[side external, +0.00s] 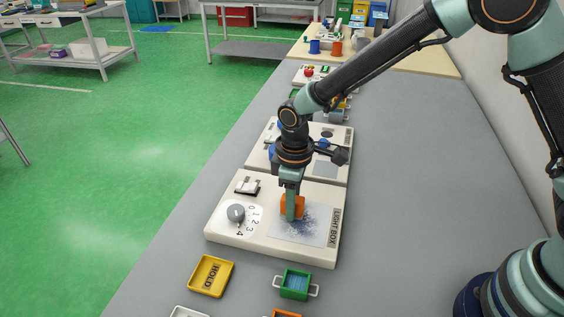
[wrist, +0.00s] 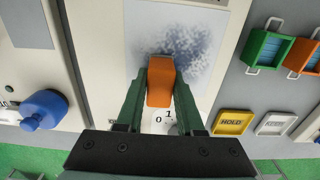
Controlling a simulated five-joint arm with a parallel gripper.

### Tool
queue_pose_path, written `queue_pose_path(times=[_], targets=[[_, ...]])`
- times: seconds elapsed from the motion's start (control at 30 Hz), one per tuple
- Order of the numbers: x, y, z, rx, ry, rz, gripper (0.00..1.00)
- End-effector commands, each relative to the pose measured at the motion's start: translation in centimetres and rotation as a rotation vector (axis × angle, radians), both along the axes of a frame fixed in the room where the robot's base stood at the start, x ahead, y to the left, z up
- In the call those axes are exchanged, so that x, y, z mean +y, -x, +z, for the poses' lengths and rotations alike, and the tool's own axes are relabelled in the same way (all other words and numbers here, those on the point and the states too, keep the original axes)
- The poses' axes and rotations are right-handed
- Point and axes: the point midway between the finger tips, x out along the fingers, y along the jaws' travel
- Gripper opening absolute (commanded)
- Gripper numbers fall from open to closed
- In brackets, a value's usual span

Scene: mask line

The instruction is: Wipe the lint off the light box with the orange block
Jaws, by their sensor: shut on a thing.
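The light box (side external: 265,252) is a cream board with a pale panel (side external: 317,213) marked LIGHT BOX. Dark blue-grey lint (side external: 291,228) lies speckled over the panel; in the wrist view the lint (wrist: 190,45) spreads beyond the block toward the top and right. My gripper (side external: 291,212) points down over the panel's left part. It is shut on the orange block (wrist: 160,82), which sits between both fingers. The block (side external: 299,203) is at or just above the panel; I cannot tell whether it touches. The fingers hide part of it in the side view.
A grey dial (side external: 236,213) with numerals and a small switch (side external: 247,186) stand left on the board. A yellow HOLD tray (side external: 211,276) and a green bin (side external: 295,284) lie in front. Another board (side external: 335,172) adjoins behind. The grey bench is clear to the right.

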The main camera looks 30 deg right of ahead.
Motion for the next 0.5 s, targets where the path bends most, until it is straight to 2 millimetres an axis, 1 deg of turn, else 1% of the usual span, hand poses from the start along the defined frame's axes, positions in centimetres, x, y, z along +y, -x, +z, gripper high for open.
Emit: queue_pose_path(times=[0.2, 0.33, 0.5], targets=[[1.5, -1.4, 0.0, -0.001, -0.001, 0.000, 0.00], [2.3, -0.5, 0.0, 0.001, 0.001, 0.003, 0.00], [1.1, 0.6, 0.0, 0.002, 0.001, -0.001, 0.00]])
